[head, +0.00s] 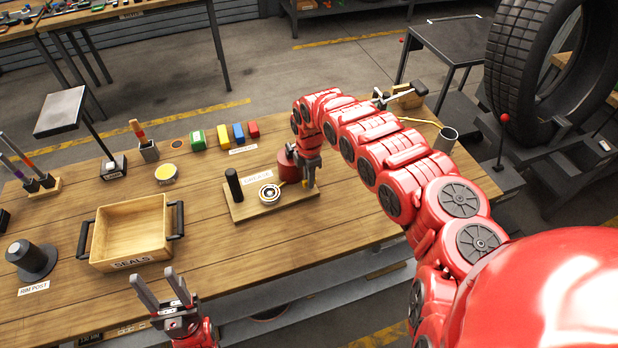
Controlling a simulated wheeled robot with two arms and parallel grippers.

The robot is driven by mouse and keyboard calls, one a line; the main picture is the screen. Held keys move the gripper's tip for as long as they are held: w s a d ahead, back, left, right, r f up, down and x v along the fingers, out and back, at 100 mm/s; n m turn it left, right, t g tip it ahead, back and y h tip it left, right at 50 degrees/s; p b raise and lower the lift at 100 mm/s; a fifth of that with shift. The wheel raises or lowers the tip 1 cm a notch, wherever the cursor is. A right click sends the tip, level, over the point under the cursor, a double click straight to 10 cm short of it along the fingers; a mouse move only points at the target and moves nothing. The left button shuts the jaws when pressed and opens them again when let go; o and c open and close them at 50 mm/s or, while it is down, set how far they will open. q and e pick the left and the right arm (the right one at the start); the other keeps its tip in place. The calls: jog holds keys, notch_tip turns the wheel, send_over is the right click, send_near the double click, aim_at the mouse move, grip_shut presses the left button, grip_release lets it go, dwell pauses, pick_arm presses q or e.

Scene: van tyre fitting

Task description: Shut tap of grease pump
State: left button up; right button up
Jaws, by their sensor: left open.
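The grease pump sits on a wooden board (238,214) labelled GREASE, in the middle of the bench. It has a black upright post (234,185), a round pale dial-like part (269,194) and a dark red cylinder (287,166). My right gripper (308,183) points down at the right end of the board, beside the cylinder. A small yellow part shows at its fingertips; I cannot tell whether it is the tap or whether the fingers hold it. The tap is not clearly visible. My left gripper (162,291) is open and empty at the bench's front edge.
A wooden SEALS crate (132,225) with black handles stands left of the pump. Coloured blocks (225,135), a yellow-topped tin (166,173) and a brush holder (148,150) stand behind. A grey cup (446,139) is at right. Bare bench lies between crate and pump.

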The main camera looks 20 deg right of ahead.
jog(key=o, duration=0.5)
jog(key=shift+c, duration=0.2)
jog(key=shift+r, duration=0.1)
notch_tip(320, 180, up, 17)
jog(key=b, duration=0.4)
jog(key=shift+r, duration=0.1)
